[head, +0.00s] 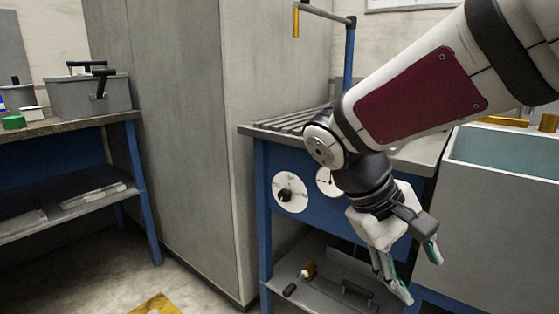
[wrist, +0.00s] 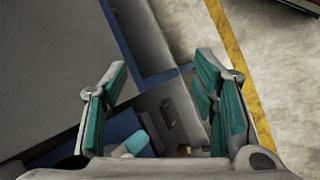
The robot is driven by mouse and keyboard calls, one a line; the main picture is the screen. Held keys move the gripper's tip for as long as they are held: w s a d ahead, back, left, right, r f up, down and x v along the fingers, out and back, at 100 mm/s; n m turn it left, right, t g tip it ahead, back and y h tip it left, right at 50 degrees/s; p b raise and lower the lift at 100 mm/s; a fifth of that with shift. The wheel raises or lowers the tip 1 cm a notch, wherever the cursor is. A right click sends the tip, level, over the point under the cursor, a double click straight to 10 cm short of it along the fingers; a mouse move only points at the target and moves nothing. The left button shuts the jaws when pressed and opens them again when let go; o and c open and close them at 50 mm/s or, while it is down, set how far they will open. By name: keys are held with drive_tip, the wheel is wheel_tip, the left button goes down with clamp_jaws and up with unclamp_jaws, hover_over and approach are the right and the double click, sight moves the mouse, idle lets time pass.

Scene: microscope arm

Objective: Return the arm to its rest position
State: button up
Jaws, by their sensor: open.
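My arm (head: 420,95) reaches in from the upper right of the head view and bends downward at the wrist. My gripper (head: 422,280) hangs in front of the blue-framed workbench (head: 335,215), pointing down. Its teal-padded fingers are spread apart with nothing between them. In the wrist view the open gripper (wrist: 160,72) looks down past the bench towards the lower shelf and floor. I see no contact between the fingers and anything else.
A slatted top (head: 290,125) and two round dials, one white dial (head: 289,192) fully visible, belong to the bench. Its lower shelf (head: 325,295) holds small tools. A grey cabinet (head: 170,130) stands left, a sink unit (head: 500,200) right. Floor with a yellow line (wrist: 240,70) looks clear.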

drive_tip(key=s+a+f+m+y, duration=0.15)
drive_tip(key=s+m+y, duration=0.45)
drive_tip(key=s, duration=1.5)
wheel_tip(320, 180, up, 35)
drive_tip(key=d+n+t+p, duration=0.1)
drive_tip(key=t+p, duration=0.3)
drive_tip(key=p, duration=3)
drive_tip(key=shift+w+n+t+y, duration=0.3)
drive_tip(key=shift+n+t, duration=0.1)
drive_tip(key=shift+n, duration=0.1)
drive_tip(key=shift+r, duration=0.1)
drive_tip(key=shift+d, duration=0.5)
